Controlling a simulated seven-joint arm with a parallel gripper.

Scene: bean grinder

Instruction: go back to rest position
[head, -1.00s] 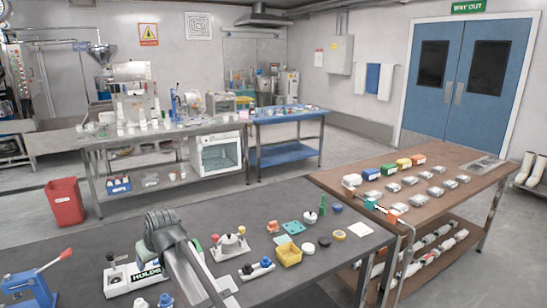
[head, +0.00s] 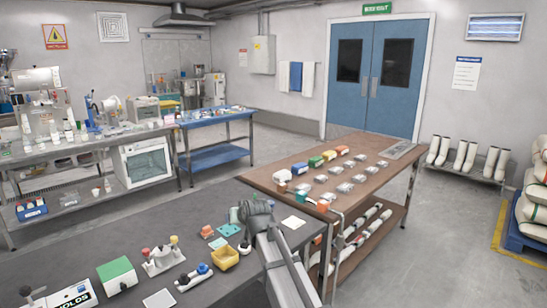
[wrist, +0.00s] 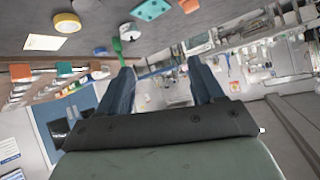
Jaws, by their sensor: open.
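My gripper (wrist: 159,68) shows in the wrist view with its two dark blue fingers spread apart. Nothing is between the fingers. In the head view my arm reaches up from the lower edge over the right part of the dark table (head: 155,225); the fingers cannot be made out there. The wrist view is turned over, with the dark table along its top. A yellow round piece (wrist: 67,22), a white round piece (wrist: 127,31), a green upright piece (wrist: 117,46) and a teal plate (wrist: 151,9) show beyond the fingers.
A brown table (head: 380,178) with rows of packets stands to the right. Open floor (head: 420,235) lies beyond it.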

